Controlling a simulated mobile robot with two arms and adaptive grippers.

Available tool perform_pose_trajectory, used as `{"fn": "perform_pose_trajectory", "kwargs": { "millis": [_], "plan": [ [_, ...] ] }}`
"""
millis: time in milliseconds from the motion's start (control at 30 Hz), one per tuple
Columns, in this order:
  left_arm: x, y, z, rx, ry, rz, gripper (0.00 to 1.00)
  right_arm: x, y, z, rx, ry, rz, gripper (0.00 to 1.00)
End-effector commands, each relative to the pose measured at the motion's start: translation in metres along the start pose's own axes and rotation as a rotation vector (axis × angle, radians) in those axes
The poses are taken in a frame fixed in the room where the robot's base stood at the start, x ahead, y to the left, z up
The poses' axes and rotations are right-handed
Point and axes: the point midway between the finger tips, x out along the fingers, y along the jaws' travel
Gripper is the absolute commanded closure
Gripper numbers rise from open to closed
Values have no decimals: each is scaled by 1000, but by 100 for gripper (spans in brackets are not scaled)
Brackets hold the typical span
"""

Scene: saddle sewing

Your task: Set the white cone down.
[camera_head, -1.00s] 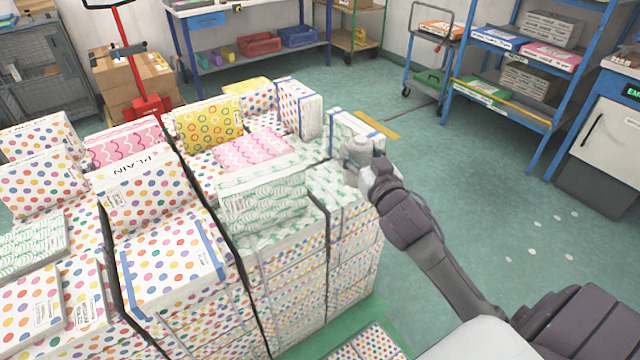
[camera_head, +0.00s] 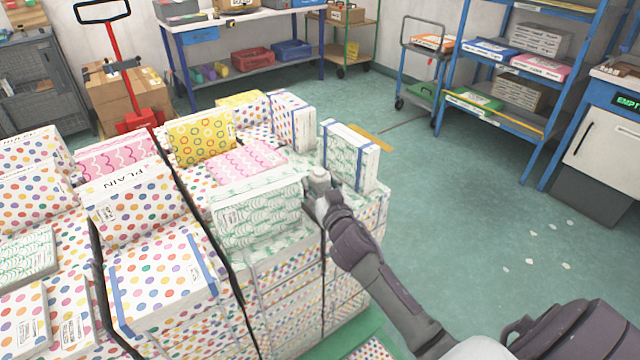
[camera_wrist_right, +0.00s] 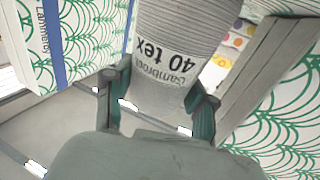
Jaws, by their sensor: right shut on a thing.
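The white cone (camera_head: 319,179) is a pale thread cone. In the right wrist view the cone (camera_wrist_right: 176,45) looks greyish with dark lettering that includes "40 tex". My right gripper (camera_head: 317,195) is shut on it, its green-padded fingers (camera_wrist_right: 160,98) on either side. The cone is over the front right stack of packages, between a green-wave package (camera_head: 257,214) on its left and a blue-strapped green-wave package (camera_head: 350,155) on its right. I cannot tell whether its base touches anything. My left gripper is not in view.
Dotted packages (camera_head: 160,278) in strapped stacks fill the left and middle. Blue shelving (camera_head: 497,111) stands at the back right. The green floor (camera_head: 455,205) to the right is mostly clear.

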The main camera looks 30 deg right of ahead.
Motion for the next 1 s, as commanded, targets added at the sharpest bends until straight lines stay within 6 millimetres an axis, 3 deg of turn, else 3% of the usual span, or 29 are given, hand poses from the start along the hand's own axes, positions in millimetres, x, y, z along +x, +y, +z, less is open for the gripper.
{"fn": "perform_pose_trajectory", "kwargs": {
  "millis": [167, 200, 267, 667, 1000],
  "plan": [
    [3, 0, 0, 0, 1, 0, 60, 0, 0, 3, 0, 1, 0, 86],
    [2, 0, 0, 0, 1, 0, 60, 0, 0, 3, -1, 0, 1, 41],
    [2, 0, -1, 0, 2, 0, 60, 0, 0, 2, -1, -1, 1, 34],
    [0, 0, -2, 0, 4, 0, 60, -6, 0, 1, 0, -2, 0, 34],
    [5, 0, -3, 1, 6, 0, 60, -74, 0, 2, 2, -3, 1, 34]
  ]
}}
